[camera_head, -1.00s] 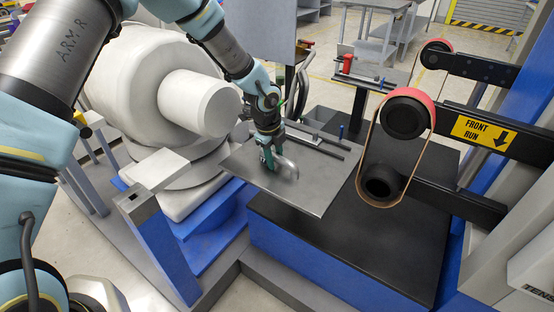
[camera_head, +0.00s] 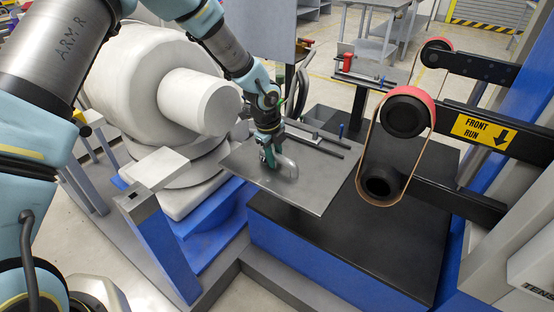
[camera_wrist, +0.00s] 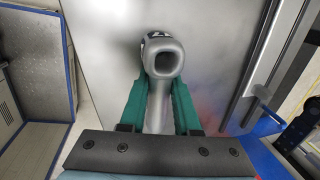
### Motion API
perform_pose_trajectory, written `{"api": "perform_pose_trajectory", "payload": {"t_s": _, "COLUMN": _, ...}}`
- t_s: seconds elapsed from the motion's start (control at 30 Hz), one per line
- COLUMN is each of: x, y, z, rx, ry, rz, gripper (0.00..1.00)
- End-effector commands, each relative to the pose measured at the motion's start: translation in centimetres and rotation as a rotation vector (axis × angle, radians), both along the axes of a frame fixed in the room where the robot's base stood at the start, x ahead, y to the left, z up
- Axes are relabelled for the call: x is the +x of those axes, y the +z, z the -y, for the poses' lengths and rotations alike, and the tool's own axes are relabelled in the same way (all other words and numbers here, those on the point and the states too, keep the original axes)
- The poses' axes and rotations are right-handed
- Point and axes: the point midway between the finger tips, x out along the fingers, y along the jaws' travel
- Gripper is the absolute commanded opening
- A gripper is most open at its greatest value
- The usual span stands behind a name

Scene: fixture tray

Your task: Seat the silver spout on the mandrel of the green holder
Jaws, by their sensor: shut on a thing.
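The silver spout (camera_head: 286,169) is low over the grey metal plate in the head view; I cannot tell whether it touches the plate. In the wrist view the spout (camera_wrist: 164,62) shows its round open mouth toward the camera, with its narrower neck running down between my fingers. My gripper (camera_head: 268,157) is shut on the spout; its two green fingers flank the neck in the wrist view (camera_wrist: 158,100). I cannot make out the green holder or its mandrel in either view.
The grey plate (camera_head: 310,201) has bare room in front and to the right of the spout. Dark rods (camera_head: 318,147) lie along its back edge, with a small blue upright (camera_head: 341,131). A belt sander (camera_head: 404,117) stands at the right, a big white machine (camera_head: 150,85) at the left.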

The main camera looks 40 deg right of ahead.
Motion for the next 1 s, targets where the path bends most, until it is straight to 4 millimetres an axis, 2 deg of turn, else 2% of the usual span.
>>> {"api": "perform_pose_trajectory", "payload": {"t_s": 0.87, "x": 0.04, "y": 0.15, "z": 0.1, "rx": -0.003, "ry": 0.0, "rz": 0.001, "gripper": 0.0}}
{"api": "perform_pose_trajectory", "payload": {"t_s": 1.0, "x": 0.13, "y": 0.97, "z": 0.11, "rx": -0.004, "ry": 0.001, "rz": 0.002, "gripper": 0.0}}
